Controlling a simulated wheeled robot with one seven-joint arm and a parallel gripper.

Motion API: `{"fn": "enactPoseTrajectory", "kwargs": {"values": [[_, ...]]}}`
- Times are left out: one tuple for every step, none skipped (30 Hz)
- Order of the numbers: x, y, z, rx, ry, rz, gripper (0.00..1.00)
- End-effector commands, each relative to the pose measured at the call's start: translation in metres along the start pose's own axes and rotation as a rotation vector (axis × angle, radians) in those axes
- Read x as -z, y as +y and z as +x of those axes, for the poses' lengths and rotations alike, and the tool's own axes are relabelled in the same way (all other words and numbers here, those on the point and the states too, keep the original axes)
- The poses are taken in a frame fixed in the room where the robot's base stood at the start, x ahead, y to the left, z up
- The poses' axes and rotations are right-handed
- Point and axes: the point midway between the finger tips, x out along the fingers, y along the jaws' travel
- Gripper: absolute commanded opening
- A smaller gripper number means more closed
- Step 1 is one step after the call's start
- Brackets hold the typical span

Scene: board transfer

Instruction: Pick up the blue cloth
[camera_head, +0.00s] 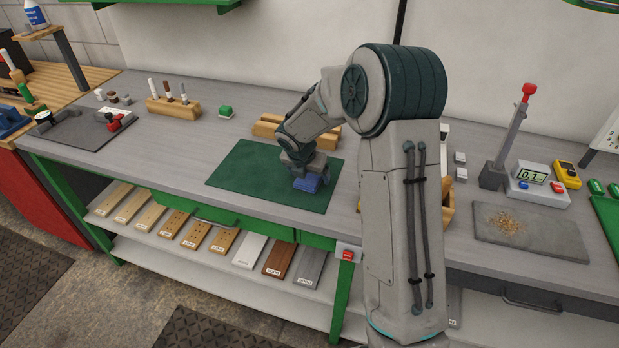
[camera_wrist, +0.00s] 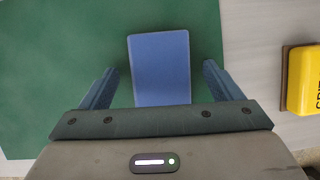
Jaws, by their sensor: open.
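The blue cloth (camera_wrist: 160,68) shows in the wrist view as a flat, folded-looking rectangle on the green mat (camera_wrist: 60,60). In the head view the cloth (camera_head: 308,184) is partly hidden beneath my gripper, on the right part of the mat (camera_head: 240,175). My gripper (camera_wrist: 160,85) is open, with one finger on each side of the cloth and a gap to it on both sides. In the head view my gripper (camera_head: 299,177) is just above the cloth. I cannot tell whether the fingertips touch the mat.
A yellow object (camera_wrist: 303,80) lies right of the mat in the wrist view. The mat's left part is clear.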

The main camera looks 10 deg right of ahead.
Motion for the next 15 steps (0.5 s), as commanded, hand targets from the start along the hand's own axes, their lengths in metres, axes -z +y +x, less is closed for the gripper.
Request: {"fn": "enactPoseTrajectory", "kwargs": {"values": [[0.0000, -0.0001, -0.0001, 0.000, 0.000, 0.000, 0.85], [0.0000, -0.0001, -0.0001, 0.000, 0.000, 0.000, 0.85], [0.0001, -0.0002, 0.0000, 0.000, 0.000, 0.000, 0.85], [0.0002, -0.0002, 0.0001, 0.000, 0.000, 0.000, 0.85], [0.0002, -0.0002, 0.0002, 0.001, 0.000, 0.000, 0.85], [0.0004, -0.0002, 0.0005, 0.001, 0.001, 0.000, 0.85], [0.0005, -0.0002, 0.0008, 0.001, 0.001, 0.000, 0.85], [0.0007, -0.0002, 0.0011, 0.001, 0.001, 0.000, 0.85], [0.0009, -0.0002, 0.0016, 0.001, 0.001, 0.000, 0.85], [0.0012, -0.0003, 0.0021, 0.001, 0.001, 0.000, 0.85], [0.0013, -0.0003, 0.0025, 0.001, 0.001, 0.000, 0.85], [0.0016, -0.0003, 0.0030, 0.001, 0.001, 0.000, 0.85], [0.0018, -0.0003, 0.0035, 0.001, 0.001, 0.000, 0.85], [0.0019, -0.0004, 0.0038, 0.001, 0.001, 0.000, 0.85], [0.0017, -0.0004, 0.0035, 0.001, 0.001, 0.000, 0.74]]}}
